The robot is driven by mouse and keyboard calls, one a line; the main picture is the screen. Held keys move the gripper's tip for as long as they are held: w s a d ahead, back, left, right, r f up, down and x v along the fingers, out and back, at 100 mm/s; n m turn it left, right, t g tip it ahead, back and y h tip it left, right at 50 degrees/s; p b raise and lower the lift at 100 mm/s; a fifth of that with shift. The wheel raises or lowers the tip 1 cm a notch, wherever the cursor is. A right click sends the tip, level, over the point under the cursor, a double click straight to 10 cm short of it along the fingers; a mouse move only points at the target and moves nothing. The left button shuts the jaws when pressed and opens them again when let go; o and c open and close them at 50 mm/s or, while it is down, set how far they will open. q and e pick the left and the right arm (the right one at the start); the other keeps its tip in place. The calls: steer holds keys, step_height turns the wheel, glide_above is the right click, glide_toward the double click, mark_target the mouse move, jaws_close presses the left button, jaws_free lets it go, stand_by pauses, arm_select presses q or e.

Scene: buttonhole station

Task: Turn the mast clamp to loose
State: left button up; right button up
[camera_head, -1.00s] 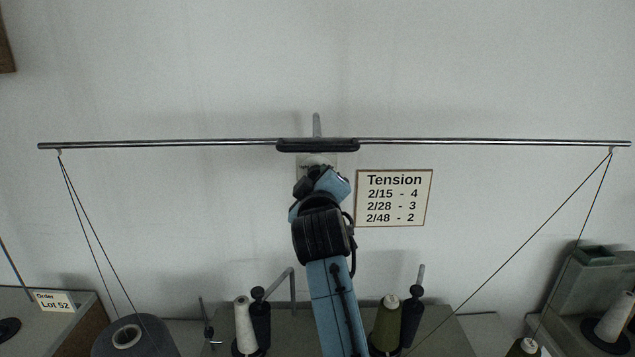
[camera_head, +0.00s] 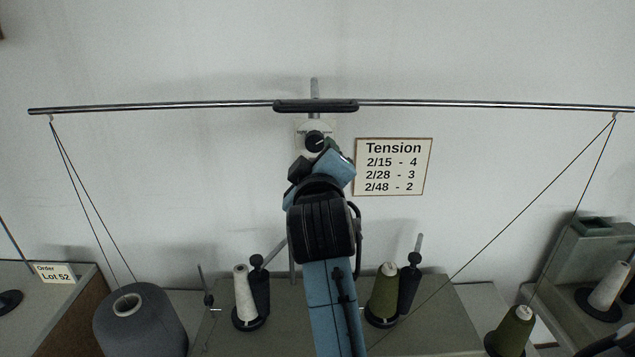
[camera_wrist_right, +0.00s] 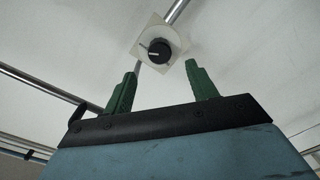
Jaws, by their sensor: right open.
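The mast clamp (camera_head: 315,141) is a round black knob on a pale square plate, on the mast below the crossbar. It also shows in the right wrist view (camera_wrist_right: 159,50), with a light pointer line on its face; the plate's lettering is too small to read. My right gripper (camera_wrist_right: 160,80) has two green fingers spread apart with nothing between them. The knob appears just beyond the fingertips, apart from them. In the head view my right arm rises up the middle, and its wrist hides most of the gripper just below the knob. My left gripper is not in view.
A long metal crossbar (camera_head: 180,105) runs above the knob, with threads hanging from both ends. A Tension card (camera_head: 393,181) is right of the knob. Cones, including a grey one (camera_head: 140,322) and an olive one (camera_head: 384,291), stand below on either side of my arm.

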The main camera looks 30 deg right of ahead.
steer(key=b+v, duration=0.1)
steer(key=v, duration=0.5)
